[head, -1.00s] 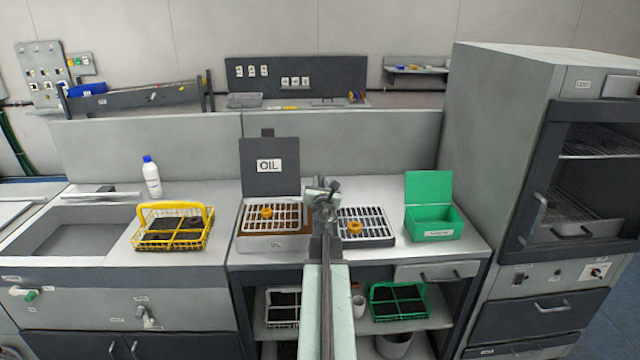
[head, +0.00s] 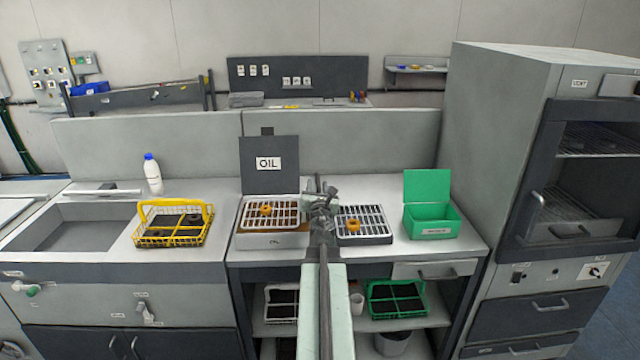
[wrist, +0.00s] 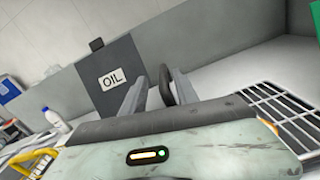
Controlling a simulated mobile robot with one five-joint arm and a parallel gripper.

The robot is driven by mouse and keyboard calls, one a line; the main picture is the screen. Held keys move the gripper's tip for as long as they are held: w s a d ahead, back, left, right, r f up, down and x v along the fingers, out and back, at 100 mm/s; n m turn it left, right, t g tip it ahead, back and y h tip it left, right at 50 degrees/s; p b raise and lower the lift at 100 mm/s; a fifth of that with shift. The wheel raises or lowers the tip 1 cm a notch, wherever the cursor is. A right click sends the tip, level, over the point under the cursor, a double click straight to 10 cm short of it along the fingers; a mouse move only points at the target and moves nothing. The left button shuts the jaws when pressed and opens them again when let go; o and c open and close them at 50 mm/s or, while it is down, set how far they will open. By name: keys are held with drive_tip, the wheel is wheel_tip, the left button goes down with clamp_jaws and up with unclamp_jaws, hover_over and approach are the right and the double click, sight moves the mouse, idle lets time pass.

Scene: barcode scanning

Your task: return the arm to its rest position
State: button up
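My arm reaches forward over the middle of the counter in the head view, and my gripper (head: 321,190) is above the counter between two slotted racks. In the wrist view my gripper (wrist: 158,92) shows two grey fingers standing apart, with a dark rounded piece beside the right one. I see nothing clearly held between them. The fingertips are small and partly hidden by my wrist in the head view.
The OIL box (head: 273,240) with a raised lid and an orange ring on its rack stands left. A rack (head: 375,226) with another orange ring and a green open box (head: 432,222) stand right. A yellow basket (head: 173,225) and white bottle (head: 152,176) are further left.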

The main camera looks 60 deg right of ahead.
drive_tip(key=v, duration=0.3)
drive_tip(key=shift+s, duration=0.15)
